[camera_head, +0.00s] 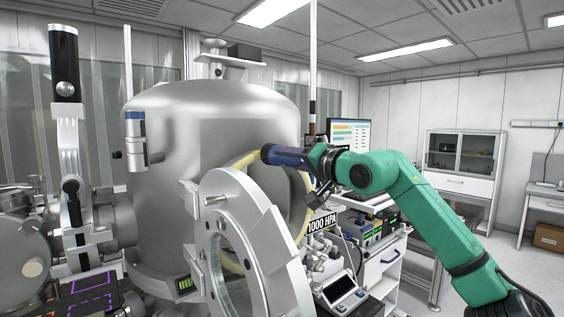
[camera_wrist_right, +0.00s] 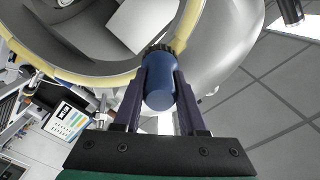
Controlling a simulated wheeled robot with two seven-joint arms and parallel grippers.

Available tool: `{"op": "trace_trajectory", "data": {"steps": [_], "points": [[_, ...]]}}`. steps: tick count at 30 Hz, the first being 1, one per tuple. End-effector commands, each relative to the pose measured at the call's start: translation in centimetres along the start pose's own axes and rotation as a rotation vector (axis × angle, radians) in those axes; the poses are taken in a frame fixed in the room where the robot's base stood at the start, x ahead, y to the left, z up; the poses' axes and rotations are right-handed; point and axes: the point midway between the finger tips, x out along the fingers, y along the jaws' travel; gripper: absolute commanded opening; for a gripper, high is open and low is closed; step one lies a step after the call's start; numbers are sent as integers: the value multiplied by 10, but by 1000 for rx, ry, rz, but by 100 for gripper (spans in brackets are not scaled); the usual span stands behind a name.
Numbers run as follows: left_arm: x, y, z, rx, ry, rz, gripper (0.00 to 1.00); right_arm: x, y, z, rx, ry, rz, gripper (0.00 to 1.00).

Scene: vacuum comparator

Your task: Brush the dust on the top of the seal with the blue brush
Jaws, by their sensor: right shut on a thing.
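The blue brush (camera_head: 283,156) is held by my right gripper (camera_head: 312,158) at the upper part of the chamber opening. In the right wrist view the gripper's two dark fingers (camera_wrist_right: 158,100) are shut on the brush's blue handle (camera_wrist_right: 160,88). Its dark bristle end (camera_wrist_right: 158,49) is at the pale yellow seal (camera_wrist_right: 187,24); whether it touches cannot be told for sure. The seal (camera_head: 242,162) rings the opening of the steel chamber and is partly hidden by the open door. Dust is not clearly visible. My left gripper is not in view.
The open round door (camera_head: 262,226) with a glass window stands in front of the steel chamber (camera_head: 215,115). A 1000 HPA display (camera_head: 322,222) and a bench with instruments stand right of it. A balance (camera_head: 340,289) sits below. Free floor lies farther right.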

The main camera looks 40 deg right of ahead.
Motion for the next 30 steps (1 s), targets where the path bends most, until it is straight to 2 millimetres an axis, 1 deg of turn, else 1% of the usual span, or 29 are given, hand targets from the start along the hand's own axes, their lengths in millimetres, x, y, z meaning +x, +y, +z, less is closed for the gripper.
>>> {"op": "trace_trajectory", "data": {"steps": [1, 8, 15, 19, 23, 30], "points": [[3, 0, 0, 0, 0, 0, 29, 0, 4, -4, 2, 2, 0, 0], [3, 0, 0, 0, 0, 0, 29, -1, 10, -13, 2, 2, -1, 0], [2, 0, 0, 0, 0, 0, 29, 1, 27, -32, 3, 2, -1, 0], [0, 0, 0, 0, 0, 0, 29, 3, 29, -37, 0, 2, -1, 0], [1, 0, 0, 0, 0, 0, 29, 3, 28, -33, -2, 2, -2, 0], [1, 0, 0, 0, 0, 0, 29, 2, 10, -14, -3, 1, -1, 0]]}}
